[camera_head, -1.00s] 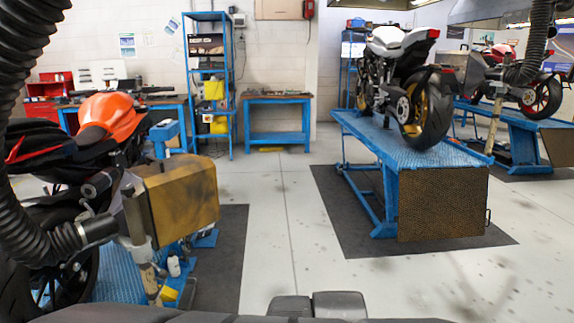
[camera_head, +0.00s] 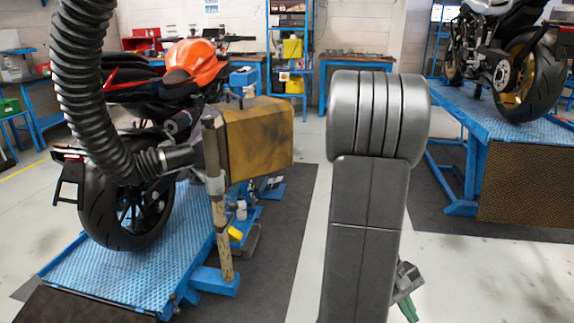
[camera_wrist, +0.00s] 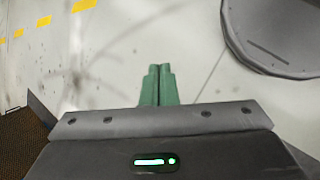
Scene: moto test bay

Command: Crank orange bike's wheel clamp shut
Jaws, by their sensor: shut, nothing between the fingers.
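The orange bike (camera_head: 196,62) stands upright at the left on a blue ribbed lift (camera_head: 125,278), its rear wheel (camera_head: 130,215) nearest me. Its front wheel is hidden behind the bike body and a tan box on a post. I cannot make out the wheel clamp or its crank; a blue part (camera_head: 243,78) shows beyond the bike's front, but I cannot tell what it is. My gripper (camera_wrist: 160,88) has green fingers closed together, empty, over bare floor in the wrist view. In the head view its green tip (camera_head: 407,309) shows low, right of my arm, well apart from the bike.
The tan box (camera_head: 262,140) on its post (camera_head: 218,200) and a black ribbed hose (camera_head: 85,80) stand between me and the bike. A second lift (camera_head: 480,155) with a white bike (camera_head: 500,55) is at the right.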

